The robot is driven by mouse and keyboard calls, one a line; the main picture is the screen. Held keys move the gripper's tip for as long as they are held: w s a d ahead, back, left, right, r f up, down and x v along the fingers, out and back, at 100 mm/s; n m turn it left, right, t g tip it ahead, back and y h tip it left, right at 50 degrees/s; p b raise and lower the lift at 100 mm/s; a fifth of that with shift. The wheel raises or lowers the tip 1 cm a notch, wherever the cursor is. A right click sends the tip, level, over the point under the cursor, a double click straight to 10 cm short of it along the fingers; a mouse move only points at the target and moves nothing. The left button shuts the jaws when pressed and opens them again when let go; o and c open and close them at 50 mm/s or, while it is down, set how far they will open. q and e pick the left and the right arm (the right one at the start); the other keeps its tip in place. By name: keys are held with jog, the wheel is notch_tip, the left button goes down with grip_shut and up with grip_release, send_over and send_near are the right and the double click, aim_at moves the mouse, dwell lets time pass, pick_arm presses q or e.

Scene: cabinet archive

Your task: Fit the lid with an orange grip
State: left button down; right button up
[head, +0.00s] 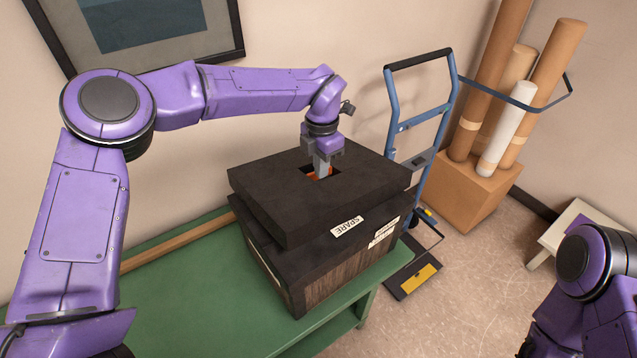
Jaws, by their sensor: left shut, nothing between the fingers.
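A dark lid (290,215) labelled SPARE sits on top of a dark archive box (335,268) with a wood-look side. The lid is skewed relative to the box, and its left and front edges overhang. A recess in the lid's top shows a bit of the orange grip (316,175). My left gripper (322,172) points down into this recess at the grip, shut with nothing between its fingers. The fingertips partly hide the grip. Of my right arm, only a part shows at the lower right; its gripper is out of view.
The box stands on a green bench (190,290), with a wooden strip (178,245) along the wall. A blue hand truck (402,125) stands right behind the box. A cardboard box (478,190) with several tubes is at the back right. Bare bench lies left of the box.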

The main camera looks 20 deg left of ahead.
pick_arm(q)
jog(key=shift+s+d+r, duration=0.15)
jog(key=shift+d+r, duration=0.05)
jog(key=shift+r, duration=0.4)
jog(key=c, duration=1.7)
grip_release()
jog(key=shift+a+f, duration=0.15)
jog(key=shift+a, duration=0.1)
jog(key=o, duration=0.3)
jog(key=shift+w, duration=0.2)
jog(key=o, duration=0.4)
jog(key=shift+s+d, duration=0.15)
jog(key=o, duration=1)
